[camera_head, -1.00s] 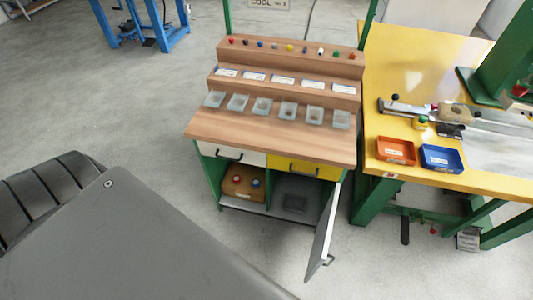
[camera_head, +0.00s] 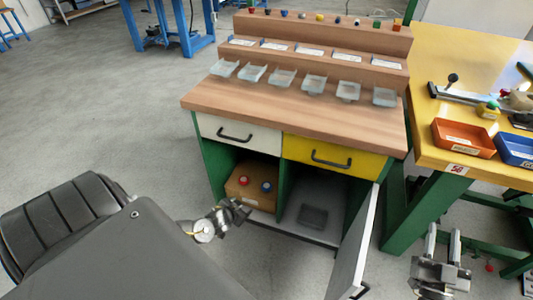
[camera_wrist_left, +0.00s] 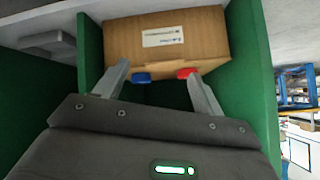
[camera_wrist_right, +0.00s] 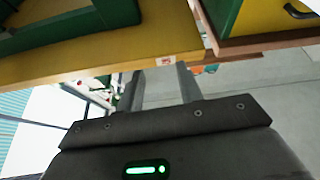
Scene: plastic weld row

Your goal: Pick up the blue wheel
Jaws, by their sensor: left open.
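The blue wheel (camera_head: 266,186) is a small round part at the brown cardboard box (camera_head: 243,193) in the lower left compartment of the workbench. A similar red wheel (camera_head: 243,181) is to its left. My left gripper (camera_head: 234,211) is open in front of that compartment. In the left wrist view, the blue wheel (camera_wrist_left: 141,77) and the red wheel (camera_wrist_left: 186,73) both appear between the open fingers (camera_wrist_left: 158,75), against the box. Nothing is held. My right gripper (camera_head: 443,244) is open and empty, low beside the yellow table.
Green panels (camera_head: 284,192) bound the compartment. A white drawer (camera_head: 237,133) and a yellow drawer (camera_head: 330,155) are shut above. The grey door (camera_head: 355,243) of the right compartment stands open. A dark tray (camera_head: 313,216) lies inside it.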

